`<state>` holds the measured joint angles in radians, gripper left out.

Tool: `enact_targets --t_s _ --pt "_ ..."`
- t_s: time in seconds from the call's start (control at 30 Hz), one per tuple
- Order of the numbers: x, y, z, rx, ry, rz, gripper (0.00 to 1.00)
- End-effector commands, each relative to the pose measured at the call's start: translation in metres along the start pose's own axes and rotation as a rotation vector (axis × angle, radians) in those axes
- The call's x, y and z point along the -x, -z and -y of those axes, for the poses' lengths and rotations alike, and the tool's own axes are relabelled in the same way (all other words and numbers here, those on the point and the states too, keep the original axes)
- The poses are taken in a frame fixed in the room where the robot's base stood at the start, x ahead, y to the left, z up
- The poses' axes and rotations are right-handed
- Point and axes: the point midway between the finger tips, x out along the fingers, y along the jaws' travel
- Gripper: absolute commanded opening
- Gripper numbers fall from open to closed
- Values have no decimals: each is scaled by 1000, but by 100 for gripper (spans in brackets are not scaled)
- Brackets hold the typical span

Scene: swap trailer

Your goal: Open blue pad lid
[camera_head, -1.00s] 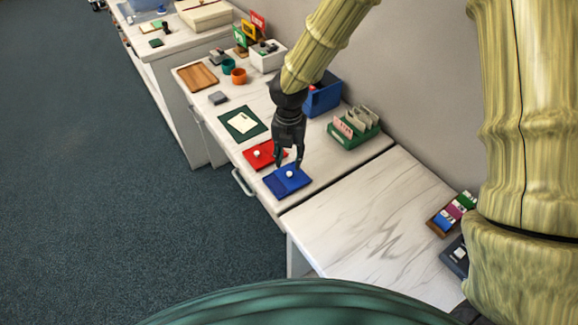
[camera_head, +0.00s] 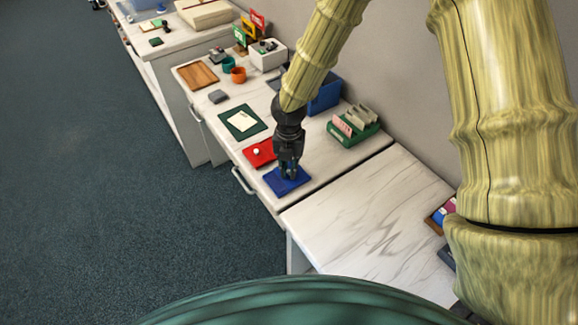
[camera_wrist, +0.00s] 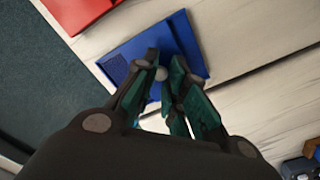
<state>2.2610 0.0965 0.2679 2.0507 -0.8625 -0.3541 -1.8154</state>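The blue pad (camera_head: 275,181) lies flat on the white desk with its lid down. It also shows in the wrist view (camera_wrist: 185,35). A small pale knob (camera_wrist: 160,73) stands on the lid. My gripper (camera_head: 289,175) points down over the pad, with its fingertips at the lid. In the wrist view the fingers (camera_wrist: 164,66) are drawn in on both sides of the knob, with no clear gap beside it. In the head view the fingers hide the knob.
A red pad (camera_head: 261,153) with a white knob lies close beside the blue one. A green card file (camera_head: 354,128) and a blue box (camera_head: 326,95) stand near the wall. The desk's front edge is close. The nearer tabletop (camera_head: 350,225) is mostly clear.

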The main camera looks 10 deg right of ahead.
Motion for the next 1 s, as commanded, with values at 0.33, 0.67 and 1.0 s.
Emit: enact_targets --t_s 0.33,0.67,1.0 --pt "2 -2 2 -1 0 0 0" --pt "1 -14 14 -1 0 -1 0" --pt "0 -14 14 -1 0 -1 35"
